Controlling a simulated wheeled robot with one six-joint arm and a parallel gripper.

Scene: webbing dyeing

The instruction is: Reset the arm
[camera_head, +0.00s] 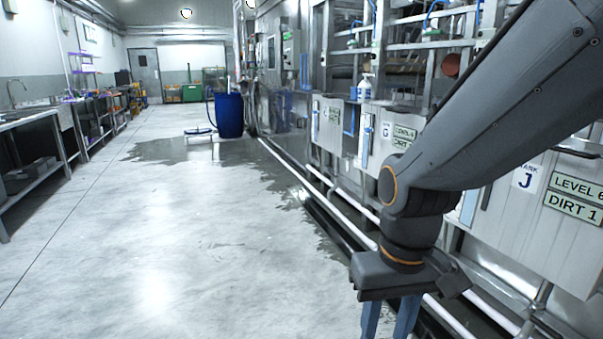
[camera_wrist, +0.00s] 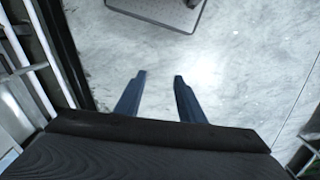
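My gripper (camera_wrist: 158,80) points down at the floor in the wrist view. Its two blue-grey fingers stand apart with only pale floor between them, so it is open and empty. In the head view, my gripper (camera_head: 389,325) is at the lower right, with its fingertips cut off by the bottom edge. My arm comes in from the upper right and is bent downward at the wrist, in front of the machine row. Nothing is held.
Machines with label panels (camera_head: 575,197) line the right side, with white pipes (camera_head: 352,222) low along them. A blue barrel (camera_head: 229,115) stands farther back beside a wet patch (camera_head: 180,150). Steel tables (camera_head: 40,115) line the left. The middle floor (camera_head: 150,240) is clear.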

